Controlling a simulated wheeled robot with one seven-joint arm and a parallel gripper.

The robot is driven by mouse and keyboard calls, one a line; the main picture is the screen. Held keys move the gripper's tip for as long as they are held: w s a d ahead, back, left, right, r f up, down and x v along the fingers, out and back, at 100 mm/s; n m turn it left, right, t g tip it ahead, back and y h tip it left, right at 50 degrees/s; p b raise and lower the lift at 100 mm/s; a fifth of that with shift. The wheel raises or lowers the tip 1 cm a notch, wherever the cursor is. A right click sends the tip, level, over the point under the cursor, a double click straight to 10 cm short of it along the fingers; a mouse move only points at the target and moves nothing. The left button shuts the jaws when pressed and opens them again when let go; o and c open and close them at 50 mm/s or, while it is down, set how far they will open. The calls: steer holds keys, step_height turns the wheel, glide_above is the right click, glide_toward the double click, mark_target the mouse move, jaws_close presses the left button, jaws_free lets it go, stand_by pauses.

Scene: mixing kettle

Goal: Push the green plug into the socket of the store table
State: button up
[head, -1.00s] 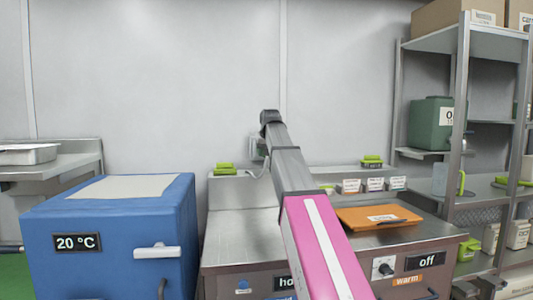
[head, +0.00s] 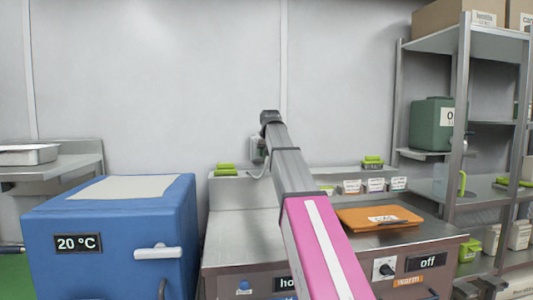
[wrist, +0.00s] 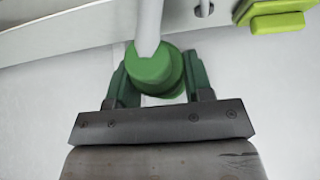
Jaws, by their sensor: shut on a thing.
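The green plug (wrist: 153,72) fills the middle of the wrist view, with a thick pale grey cable (wrist: 149,22) coming out of it. My gripper (wrist: 157,68) is shut on the plug, one dark green finger on each side. The end of the plug beyond the fingers is hidden. I cannot tell whether the plug touches a socket.
A blue chest (head: 110,235) stands at front left. The steel counter (head: 240,222) carries an orange board (head: 378,217). Lime-green blocks (head: 225,170) sit on its back ledge; one lime block (wrist: 280,15) shows top right in the wrist view. A metal rack (head: 462,120) stands at right.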

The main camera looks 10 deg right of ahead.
steer(key=shift+w, duration=1.4)
steer(key=shift+w, duration=0.3)
steer(key=o, duration=1.5)
steer(key=shift+c, duration=0.2)
steer(key=shift+s+r, duration=0.1)
steer(key=shift+r, duration=0.05)
steer(key=shift+v, duration=3.35)
steer(key=shift+s, duration=0.2)
